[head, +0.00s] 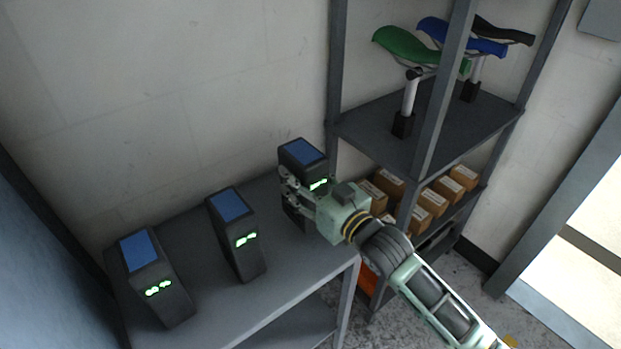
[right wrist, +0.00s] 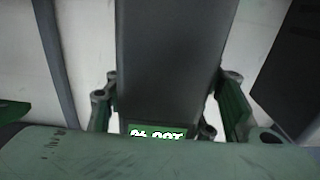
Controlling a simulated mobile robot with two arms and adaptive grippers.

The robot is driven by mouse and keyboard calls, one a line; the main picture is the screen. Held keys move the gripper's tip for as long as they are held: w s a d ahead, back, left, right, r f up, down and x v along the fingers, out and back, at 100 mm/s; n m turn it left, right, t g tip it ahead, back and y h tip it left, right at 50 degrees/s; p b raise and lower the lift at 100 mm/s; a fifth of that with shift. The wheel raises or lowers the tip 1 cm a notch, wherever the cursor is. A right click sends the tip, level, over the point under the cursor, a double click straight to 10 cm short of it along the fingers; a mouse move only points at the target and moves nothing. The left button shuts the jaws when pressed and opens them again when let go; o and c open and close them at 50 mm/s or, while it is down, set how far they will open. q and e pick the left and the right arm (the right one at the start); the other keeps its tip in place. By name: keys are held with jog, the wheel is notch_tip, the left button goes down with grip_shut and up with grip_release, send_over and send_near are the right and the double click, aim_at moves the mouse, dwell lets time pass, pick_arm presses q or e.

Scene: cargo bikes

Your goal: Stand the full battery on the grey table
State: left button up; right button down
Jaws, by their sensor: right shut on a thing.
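A dark battery with a blue top (head: 303,153) and a lit green display is upright at the right end of the grey table (head: 290,275). My right gripper (head: 300,192) is shut around its sides. In the right wrist view the battery (right wrist: 170,60) is between the two fingers (right wrist: 168,105). Its display there is upside down and partly covered, and seems to read 100 %. I cannot tell whether its base touches the table. Two similar batteries stand on the table, one in the middle (head: 236,235) and one at the left (head: 153,278). My left gripper is not in view.
A grey shelf rack (head: 425,125) stands right of the table, with green (head: 405,45), blue (head: 450,35) and black saddles on top and several cardboard boxes (head: 420,215) below. A pale wall (head: 150,110) is behind. The table's front right part is bare.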

jog(key=shift+a+f, duration=0.1)
jog(key=shift+f, duration=1.65)
jog(key=c, duration=0.8)
grip_release()
jog(key=shift+f, duration=0.35)
jog(key=shift+r, duration=0.15)
jog(key=shift+s+d, duration=0.25)
jog(key=shift+s, duration=0.05)
jog(key=v, duration=1.1)
jog(key=shift+b, duration=0.4)
jog(key=shift+s+d, duration=0.1)
jog(key=shift+s, duration=0.05)
